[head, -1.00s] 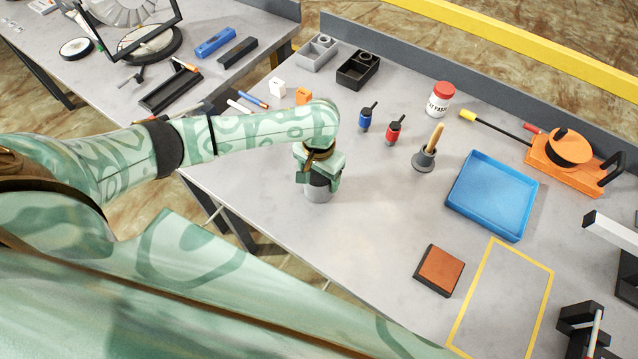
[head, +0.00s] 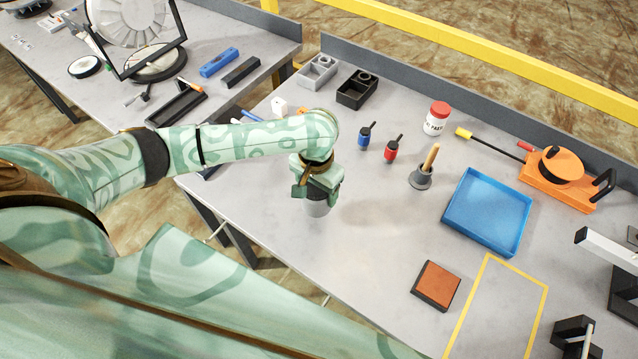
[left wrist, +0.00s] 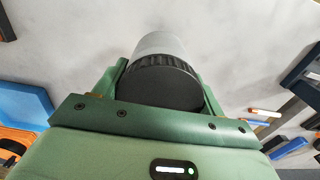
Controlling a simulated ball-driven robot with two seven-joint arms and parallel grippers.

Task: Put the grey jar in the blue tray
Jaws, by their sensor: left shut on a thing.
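The grey jar (head: 317,207) is upright under my left gripper (head: 316,190), near the front edge of the table. The left gripper is shut on it. In the left wrist view the jar's pale body (left wrist: 162,43) and its dark ribbed lid (left wrist: 158,82) sit between the two green fingers (left wrist: 160,88). A shadow lies to the right of the jar, and the jar appears to be a little above the table. The blue tray (head: 487,212) is empty and lies to the right; part of it also shows in the left wrist view (left wrist: 22,103). My right gripper is not in view.
A plunger-like tool (head: 424,172), a red bottle (head: 391,150) and a blue bottle (head: 364,137) stand behind the straight line to the tray. A brown-topped block (head: 436,285) lies in front of the tray. The tabletop between jar and tray is mostly clear.

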